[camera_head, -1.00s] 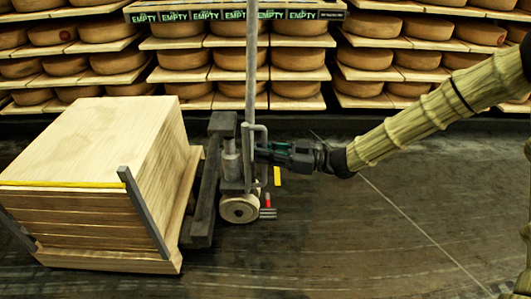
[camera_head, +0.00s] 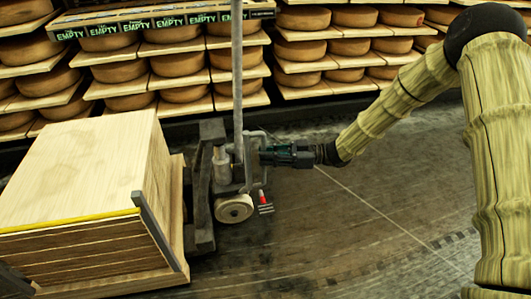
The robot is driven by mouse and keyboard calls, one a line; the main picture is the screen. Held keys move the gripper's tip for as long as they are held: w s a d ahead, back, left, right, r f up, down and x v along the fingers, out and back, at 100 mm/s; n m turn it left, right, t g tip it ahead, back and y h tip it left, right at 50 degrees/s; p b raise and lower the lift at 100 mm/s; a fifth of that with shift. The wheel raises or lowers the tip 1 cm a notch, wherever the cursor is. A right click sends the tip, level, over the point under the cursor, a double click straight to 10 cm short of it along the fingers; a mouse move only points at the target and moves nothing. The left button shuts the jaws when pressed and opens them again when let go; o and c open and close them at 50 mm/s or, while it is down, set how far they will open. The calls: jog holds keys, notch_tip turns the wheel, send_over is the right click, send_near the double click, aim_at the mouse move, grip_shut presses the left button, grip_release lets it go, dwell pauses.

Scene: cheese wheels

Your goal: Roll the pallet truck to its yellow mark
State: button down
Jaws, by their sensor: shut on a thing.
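The pallet truck (camera_head: 222,165) stands left of centre, with its grey upright mast, pale wheel (camera_head: 234,209) and bar frame (camera_head: 256,143). It bears a wooden pallet load (camera_head: 75,180) with a yellow strip along its top edge. My gripper (camera_head: 266,155) reaches in from the right and is shut on the upright bar of the truck's frame; the fingertips are partly hidden there. A small red-and-white piece (camera_head: 265,203) shows by the wheel. No yellow floor mark can be made out now.
The dark floor (camera_head: 340,235) right of the truck is clear and crossed by a thin pale line.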

jog(key=shift+w+d+r, duration=0.2)
jog(key=shift+w+d, duration=0.25)
jog(key=shift+d, duration=0.3)
jog(key=c, duration=1.5)
grip_release()
jog(key=shift+a+f, duration=0.1)
jog(key=shift+a, duration=0.1)
jog(key=shift+o, duration=0.2)
jog(key=shift+s, duration=0.1)
jog(key=d, duration=1.2)
jog(key=shift+w, duration=0.25)
jog(key=shift+f, duration=0.1)
